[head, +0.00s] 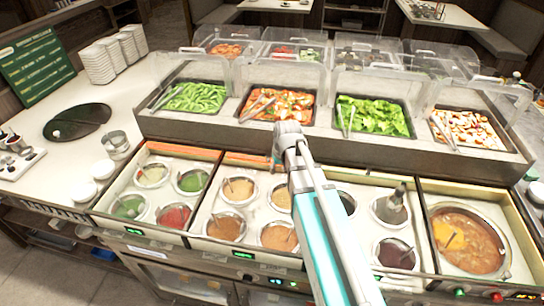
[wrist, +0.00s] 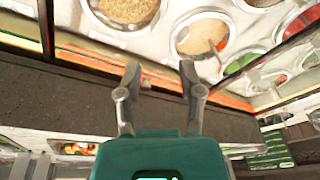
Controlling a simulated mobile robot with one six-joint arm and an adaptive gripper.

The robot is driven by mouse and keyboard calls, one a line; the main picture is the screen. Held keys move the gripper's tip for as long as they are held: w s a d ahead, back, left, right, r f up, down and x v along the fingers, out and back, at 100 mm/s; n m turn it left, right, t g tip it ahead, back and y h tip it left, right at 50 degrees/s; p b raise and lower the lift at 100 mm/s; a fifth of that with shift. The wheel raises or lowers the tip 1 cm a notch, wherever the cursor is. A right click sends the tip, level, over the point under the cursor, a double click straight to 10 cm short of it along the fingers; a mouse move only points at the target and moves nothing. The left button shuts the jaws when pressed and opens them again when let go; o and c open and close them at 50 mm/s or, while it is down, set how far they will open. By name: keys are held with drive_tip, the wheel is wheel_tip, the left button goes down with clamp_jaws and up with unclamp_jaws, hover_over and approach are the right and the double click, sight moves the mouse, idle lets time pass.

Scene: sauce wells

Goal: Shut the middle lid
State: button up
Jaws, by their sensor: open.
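The middle sauce well (head: 206,205) is open, with several round sauce pots showing, some holding spoons or ladles. An orange-red strip (head: 250,160) runs along its back edge; I cannot tell whether it is the edge of the raised middle lid. My gripper (head: 281,152) is over the back of this well, near the strip, and my arm covers part of the well. In the wrist view my gripper (wrist: 159,68) has its two fingers apart with nothing between them. An orange strip (wrist: 105,64) passes just beyond the fingertips; contact cannot be told.
The left well (head: 105,205) is also open, with sauce pots in it. The right well (head: 430,190) holds a large soup pot (head: 465,240). Behind stands a raised salad bar (head: 210,128) with clear guards. Plates (head: 97,65) and bowls sit on the left counter.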

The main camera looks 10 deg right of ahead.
drive_tip(key=n+t, duration=0.2)
approach(269, 157)
wheel_tip(269, 157, up, 3)
drive_tip(key=s+d, duration=0.1)
drive_tip(key=shift+s+d+y+p, duration=0.1)
drive_tip(key=shift+d+y+p, duration=0.05)
drive_tip(key=shift+y+p, duration=0.2)
drive_tip(key=shift+f, duration=0.1)
drive_tip(key=b+x, duration=1.3)
drive_tip(key=shift+f, duration=0.2)
